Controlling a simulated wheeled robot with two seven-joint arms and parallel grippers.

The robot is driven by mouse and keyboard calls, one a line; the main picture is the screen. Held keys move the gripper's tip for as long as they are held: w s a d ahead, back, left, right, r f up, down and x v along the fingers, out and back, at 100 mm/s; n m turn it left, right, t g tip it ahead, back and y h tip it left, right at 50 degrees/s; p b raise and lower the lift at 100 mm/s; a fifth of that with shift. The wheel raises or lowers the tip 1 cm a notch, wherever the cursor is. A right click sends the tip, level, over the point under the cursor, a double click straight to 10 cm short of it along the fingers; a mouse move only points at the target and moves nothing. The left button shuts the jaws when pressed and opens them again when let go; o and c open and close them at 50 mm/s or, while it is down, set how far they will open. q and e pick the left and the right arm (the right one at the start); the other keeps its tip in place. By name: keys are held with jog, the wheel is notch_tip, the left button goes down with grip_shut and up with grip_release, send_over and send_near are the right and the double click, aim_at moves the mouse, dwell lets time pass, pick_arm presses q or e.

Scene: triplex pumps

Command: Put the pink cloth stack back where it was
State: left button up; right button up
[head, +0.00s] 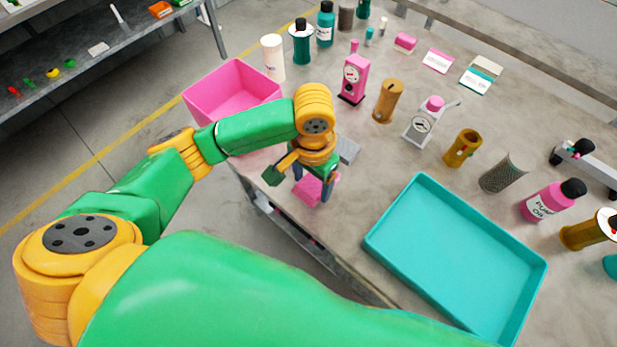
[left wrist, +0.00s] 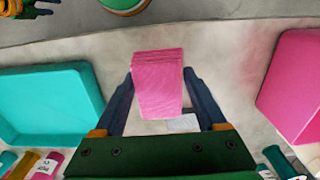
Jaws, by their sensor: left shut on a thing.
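The pink cloth stack (head: 308,189) is in my left gripper (head: 312,192), near the table's front edge in the head view. In the left wrist view the stack (left wrist: 158,85) shows layered edges and sits between the two dark fingers of my left gripper (left wrist: 158,95), which is shut on it. I cannot tell exactly how high it is above the table. A small grey pad (head: 348,150) lies on the table just beyond the gripper; it also shows in the left wrist view (left wrist: 183,123), partly hidden by the stack. My right gripper (left wrist: 35,8) appears only partly, at the upper left.
A pink bin (head: 212,93) stands left of my left gripper, and a teal tray (head: 377,250) lies to its right. Behind are a pink pump (head: 353,78), a brown cylinder (head: 388,103) and several bottles. Bare table (head: 365,180) lies between pad and tray.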

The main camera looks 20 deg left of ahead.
pick_arm(q)
jog(key=w+f, duration=0.1)
jog(key=w+a+f, duration=0.1)
jog(key=w+f, duration=0.2)
jog(key=f, duration=0.1)
jog(key=shift+w+a+f+b, duration=0.15)
jog(key=shift+w+a+b, duration=0.05)
jog(key=shift+a+b, duration=0.1)
jog(key=f, duration=0.3)
jog(key=shift+w+f, duration=0.2)
jog(key=shift+f, duration=0.05)
jog(key=shift+f, duration=0.1)
jog(key=shift+f, duration=0.1)
jog(key=o, duration=1.4)
notch_tip(320, 180, up, 12)
jog(key=shift+r, duration=0.2)
